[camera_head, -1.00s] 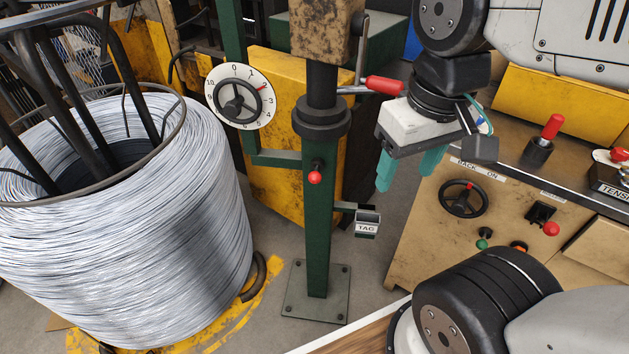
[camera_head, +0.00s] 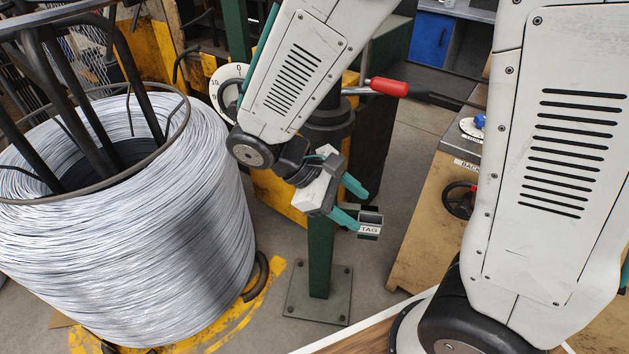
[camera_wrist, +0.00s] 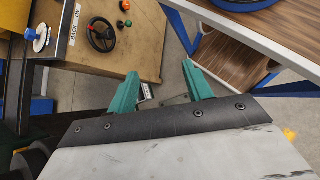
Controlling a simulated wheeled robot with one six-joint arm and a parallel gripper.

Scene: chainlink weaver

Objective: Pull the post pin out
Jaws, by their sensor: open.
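The green post (camera_head: 320,262) stands on a square base plate in the head view. The red-knobbed pin on the post's side is hidden behind my arm and wrist in the head view, and I do not see it in the wrist view. My gripper (camera_head: 358,208) is open, its teal fingers pointing right, in front of the post and beside the small TAG box (camera_head: 370,222). In the wrist view my gripper (camera_wrist: 160,73) shows its fingers spread, with part of a small pale label between their bases.
A large wire coil (camera_head: 130,240) stands at left. A red-handled lever (camera_head: 388,87) sticks out to the right above my gripper. A tan control cabinet (camera_head: 425,235) stands at right. Bare floor lies between post and cabinet.

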